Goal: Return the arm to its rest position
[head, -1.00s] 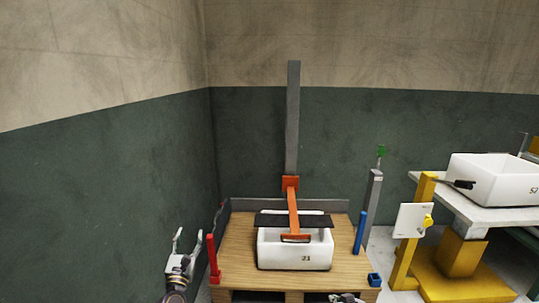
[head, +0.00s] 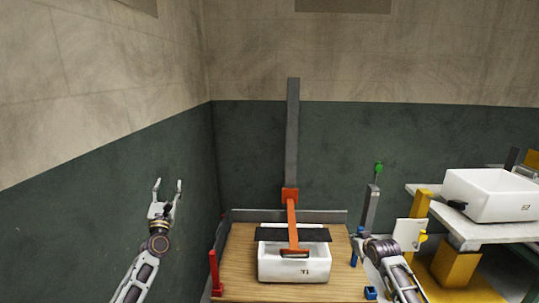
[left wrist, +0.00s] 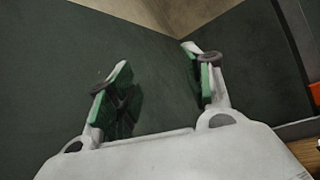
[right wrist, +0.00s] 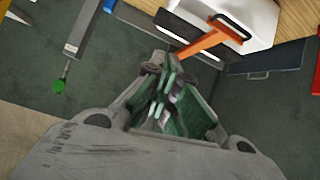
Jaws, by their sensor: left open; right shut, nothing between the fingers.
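My left gripper (head: 167,191) is raised at the left of the head view, in front of the green wall, with its fingers spread and empty. Its two green-padded fingers (left wrist: 155,85) stand wide apart in the left wrist view. My right gripper (head: 357,236) is raised at the right of the wooden table in the head view, partly hidden by its own wrist. In the right wrist view its fingers (right wrist: 165,90) are together with nothing held. Neither gripper touches anything that I can see.
A white bin (head: 293,270) stands on the wooden table (head: 240,272) under an orange press arm (head: 291,215) with a black plate on a grey post (head: 293,130). A red post (head: 214,272) marks the left edge. Another white bin (head: 490,194) stands at right.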

